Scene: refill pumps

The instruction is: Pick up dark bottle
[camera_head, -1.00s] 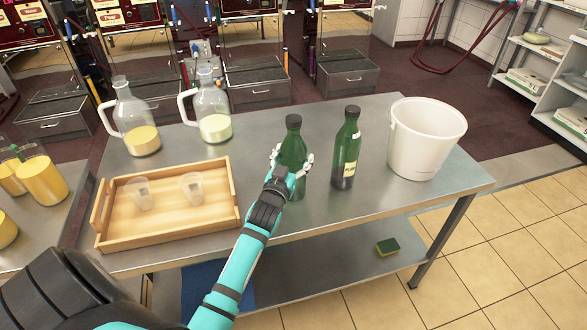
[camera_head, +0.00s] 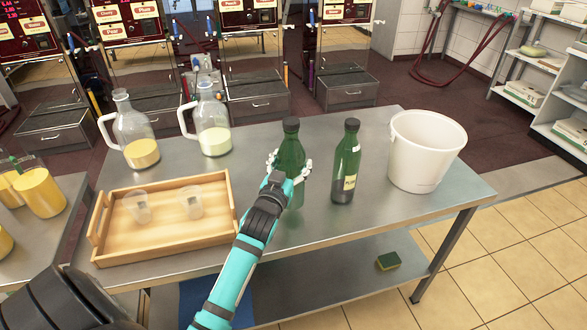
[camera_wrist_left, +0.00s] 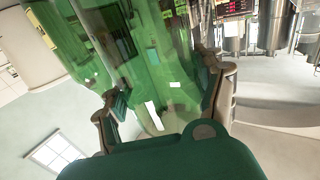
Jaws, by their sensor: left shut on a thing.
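Two dark green bottles with black caps are at the middle of the steel table in the head view. My left gripper (camera_head: 284,170) is shut around the body of the left bottle (camera_head: 292,147), which is upright and seems slightly above the table. Its glass fills the middle of the left wrist view (camera_wrist_left: 150,65) between the two fingers. The other bottle (camera_head: 346,160) stands upright just to the right, apart from the gripper, with a pale label and dark contents low down. My right gripper is in neither view.
A white bucket (camera_head: 425,150) stands right of the bottles. A wooden tray (camera_head: 165,250) with two clear cups is on the left. Two glass jugs (camera_head: 135,130) (camera_head: 212,120) stand behind it.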

